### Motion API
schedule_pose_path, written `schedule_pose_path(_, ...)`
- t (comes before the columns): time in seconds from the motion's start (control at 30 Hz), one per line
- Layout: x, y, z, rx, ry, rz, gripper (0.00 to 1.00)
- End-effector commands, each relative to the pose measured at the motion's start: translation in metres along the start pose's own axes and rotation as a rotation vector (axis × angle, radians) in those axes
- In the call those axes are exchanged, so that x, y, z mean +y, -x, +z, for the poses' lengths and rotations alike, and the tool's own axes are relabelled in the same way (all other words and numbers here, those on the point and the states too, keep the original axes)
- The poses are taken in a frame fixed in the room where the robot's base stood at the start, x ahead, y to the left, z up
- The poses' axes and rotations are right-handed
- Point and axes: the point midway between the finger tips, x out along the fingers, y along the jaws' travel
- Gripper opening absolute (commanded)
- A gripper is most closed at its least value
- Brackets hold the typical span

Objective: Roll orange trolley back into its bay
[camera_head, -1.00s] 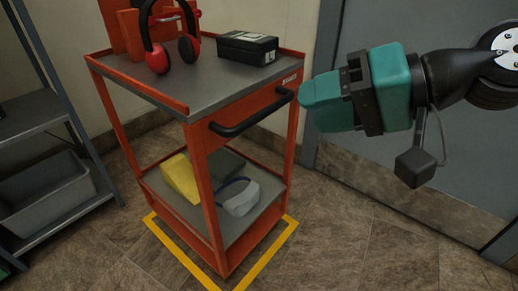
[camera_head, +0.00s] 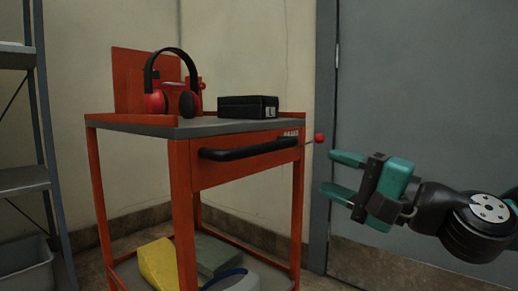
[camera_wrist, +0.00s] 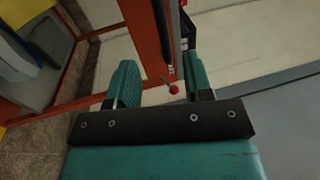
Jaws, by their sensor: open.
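The orange trolley (camera_head: 182,220) stands in the middle-left of the head view, with a grey top and a black handle bar (camera_head: 250,149) on its near side. My gripper (camera_head: 331,172) is open and empty, to the right of the trolley and apart from the handle. A small red ball on a thin rod (camera_head: 320,138) sticks out at the trolley's right corner, just above my fingers.
Headphones (camera_head: 187,103) and a black case (camera_head: 248,107) sit on the trolley top. A yellow object (camera_head: 157,262) lies on its lower shelf. A grey rack (camera_head: 22,180) stands left; a grey door (camera_head: 430,110) is behind my arm.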

Motion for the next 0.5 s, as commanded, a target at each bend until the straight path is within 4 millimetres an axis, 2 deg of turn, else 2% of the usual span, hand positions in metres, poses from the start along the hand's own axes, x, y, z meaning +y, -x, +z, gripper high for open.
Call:
schedule_pose_path(0.03, -0.007, -0.009, 0.001, -0.005, -0.004, 0.004, 0.46)
schedule_pose_path(0.17, -0.008, -0.031, 0.002, -0.006, -0.004, 0.005, 0.46)
schedule_pose_path(0.27, -0.007, -0.048, 0.002, -0.005, -0.003, 0.006, 0.46)
schedule_pose_path(0.5, -0.003, -0.100, 0.003, -0.009, 0.005, 0.001, 0.46)
